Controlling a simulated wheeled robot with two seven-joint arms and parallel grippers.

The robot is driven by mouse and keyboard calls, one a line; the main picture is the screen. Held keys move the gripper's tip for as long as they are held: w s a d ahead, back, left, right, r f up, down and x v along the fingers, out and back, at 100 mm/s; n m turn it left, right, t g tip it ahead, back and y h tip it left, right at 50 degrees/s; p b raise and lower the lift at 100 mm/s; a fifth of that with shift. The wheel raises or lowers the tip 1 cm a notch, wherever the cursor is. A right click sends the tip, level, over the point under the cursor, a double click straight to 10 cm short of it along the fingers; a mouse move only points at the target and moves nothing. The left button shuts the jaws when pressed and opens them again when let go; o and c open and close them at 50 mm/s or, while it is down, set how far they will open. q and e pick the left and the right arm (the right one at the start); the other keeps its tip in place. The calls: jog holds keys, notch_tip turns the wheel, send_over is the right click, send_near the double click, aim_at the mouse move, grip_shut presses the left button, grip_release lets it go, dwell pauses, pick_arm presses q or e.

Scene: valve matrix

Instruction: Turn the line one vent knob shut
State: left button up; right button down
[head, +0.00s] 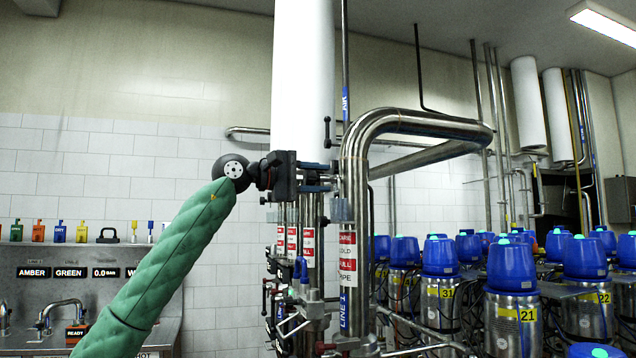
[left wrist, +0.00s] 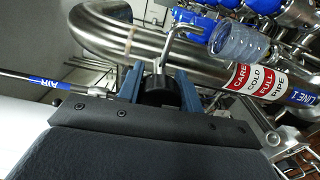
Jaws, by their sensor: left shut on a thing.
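My left gripper (head: 318,177) reaches in from the left at the height of the upper steel pipework. In the left wrist view its two blue fingers (left wrist: 160,92) are shut on a black knob (left wrist: 157,93), one on each side. A thin metal stem and a bent steel tube (left wrist: 184,36) show just beyond the knob. In the head view the gripper hides the knob. The line one pipe (head: 347,262) stands upright just right of the gripper, with red and white labels and a blue LINE 1 tag (head: 347,310). How far the knob is turned cannot be told. My right gripper is not in view.
A clear cup-like part (left wrist: 238,42) sits close beside the fingers. A white column (head: 303,75) stands behind. Several blue-topped steel units (head: 511,270) fill the right. A labelled panel (head: 75,272) is at left.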

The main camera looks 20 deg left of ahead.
aim_at(305, 178)
pick_arm(q)
jog(key=shift+f+m, duration=0.1)
jog(key=shift+m, duration=0.2)
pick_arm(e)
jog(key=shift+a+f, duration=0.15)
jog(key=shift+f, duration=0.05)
pick_arm(q)
jog(key=o, duration=1)
jog(key=b+v, duration=0.2)
jog(key=v, duration=0.4)
jog(key=shift+s+a, duration=0.2)
jog(key=shift+a, duration=0.05)
jog(key=shift+s+a, duration=0.35)
jog(key=shift+a, duration=0.15)
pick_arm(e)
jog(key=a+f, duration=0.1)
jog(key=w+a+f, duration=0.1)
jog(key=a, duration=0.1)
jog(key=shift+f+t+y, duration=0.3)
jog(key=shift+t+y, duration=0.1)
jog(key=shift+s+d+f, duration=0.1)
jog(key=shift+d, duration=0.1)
